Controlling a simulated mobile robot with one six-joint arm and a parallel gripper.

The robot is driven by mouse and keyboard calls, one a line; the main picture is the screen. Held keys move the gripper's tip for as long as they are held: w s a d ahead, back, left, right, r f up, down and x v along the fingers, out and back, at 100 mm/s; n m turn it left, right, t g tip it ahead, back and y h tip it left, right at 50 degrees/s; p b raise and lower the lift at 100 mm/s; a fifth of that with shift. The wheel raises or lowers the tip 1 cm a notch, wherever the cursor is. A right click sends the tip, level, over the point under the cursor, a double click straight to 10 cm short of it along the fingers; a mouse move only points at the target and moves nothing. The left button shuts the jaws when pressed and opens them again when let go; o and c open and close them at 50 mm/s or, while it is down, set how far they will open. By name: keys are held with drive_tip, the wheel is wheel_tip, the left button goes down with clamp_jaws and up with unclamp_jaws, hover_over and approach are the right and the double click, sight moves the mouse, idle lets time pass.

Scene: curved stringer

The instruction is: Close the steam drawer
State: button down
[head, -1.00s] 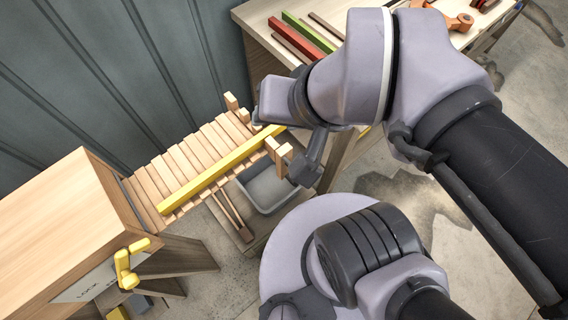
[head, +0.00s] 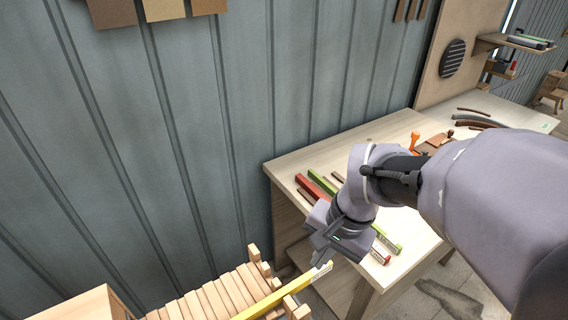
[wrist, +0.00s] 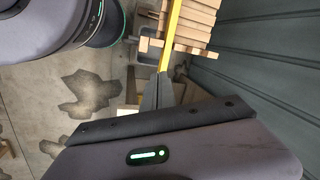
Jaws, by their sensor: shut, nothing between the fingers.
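The slatted wooden drawer (head: 215,299) sticks out from the wooden steam box (head: 92,304) at the lower left of the head view. A long yellow bar (head: 268,303) lies along the slats and runs past the drawer's outer end. In the wrist view the yellow bar (wrist: 171,36) and slats (wrist: 196,28) lie ahead of my fingertips. My gripper (head: 322,260) is shut and empty at the bar's outer end. I cannot tell whether it touches the bar. Most of the box is out of view.
A wooden workbench (head: 305,160) stands to the right with red, green and brown strips on it. A grey ribbed wall (head: 190,130) runs behind the drawer. A stained concrete floor (wrist: 60,95) shows in the wrist view.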

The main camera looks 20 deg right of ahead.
drive_tip(key=d+f+m+g+y+p, duration=0.25)
drive_tip(key=d+f+m, duration=0.25)
drive_tip(key=d+f, duration=0.45)
drive_tip(key=s+a+f+b, duration=0.1)
drive_tip(key=a+f+b, duration=0.4)
drive_tip(key=a+f, duration=0.3)
drive_tip(key=shift+s+a+f+g, duration=0.35)
drive_tip(key=shift+f+g, duration=0.1)
drive_tip(key=shift+f, duration=1.15)
